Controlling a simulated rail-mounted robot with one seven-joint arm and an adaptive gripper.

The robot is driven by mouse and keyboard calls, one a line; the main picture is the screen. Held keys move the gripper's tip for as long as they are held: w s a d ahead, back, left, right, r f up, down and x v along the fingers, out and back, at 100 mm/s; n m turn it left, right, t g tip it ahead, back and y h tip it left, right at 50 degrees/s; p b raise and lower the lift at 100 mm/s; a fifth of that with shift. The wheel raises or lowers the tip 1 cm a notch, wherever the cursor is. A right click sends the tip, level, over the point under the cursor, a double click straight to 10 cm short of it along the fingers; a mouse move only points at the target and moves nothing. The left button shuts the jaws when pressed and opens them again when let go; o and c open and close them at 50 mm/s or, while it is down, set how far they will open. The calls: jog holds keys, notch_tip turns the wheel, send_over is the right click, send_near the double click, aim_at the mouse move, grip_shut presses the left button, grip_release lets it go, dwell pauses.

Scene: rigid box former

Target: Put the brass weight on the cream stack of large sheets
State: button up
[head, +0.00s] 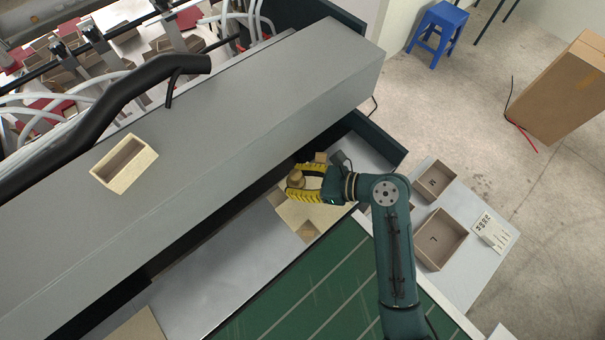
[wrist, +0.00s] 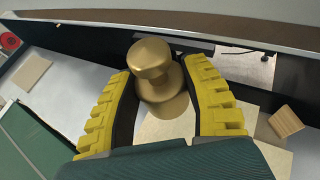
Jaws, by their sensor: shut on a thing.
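The brass weight (wrist: 152,62), a round knob on a wider base, is between the two yellow fingers of my gripper (wrist: 160,70) in the wrist view. My gripper is shut on it. In the head view the weight (head: 295,179) shows at the left end of my gripper (head: 306,181). The cream stack of large sheets (head: 322,217) lies under and beside my gripper, partly hidden by it. In the wrist view the cream surface (wrist: 165,128) shows below the weight, with a shadow on it. I cannot tell whether the weight touches it.
A small wooden block (head: 308,232) is at the stack's near edge, another (head: 321,157) just behind my gripper. A long grey machine cover (head: 230,100) rises behind and carries an open cream box (head: 124,163). A green conveyor (head: 300,290) lies in front. Grey-brown trays (head: 440,238) stand right.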

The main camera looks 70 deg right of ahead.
jog(key=s+d+m+h, duration=0.2)
jog(key=s+d, duration=0.3)
jog(key=d, duration=0.1)
jog(key=f, duration=0.2)
jog(key=f+b, duration=0.2)
jog(key=f, duration=0.1)
jog(key=shift+s+d+f, duration=0.1)
jog(key=shift+s+f, duration=0.15)
jog(key=shift+f, duration=0.05)
notch_tip(320, 180, down, 4)
jog(key=shift+f+b, duration=0.15)
jog(key=shift+b, duration=0.3)
jog(key=o, duration=1.2)
jog(key=shift+f, duration=0.2)
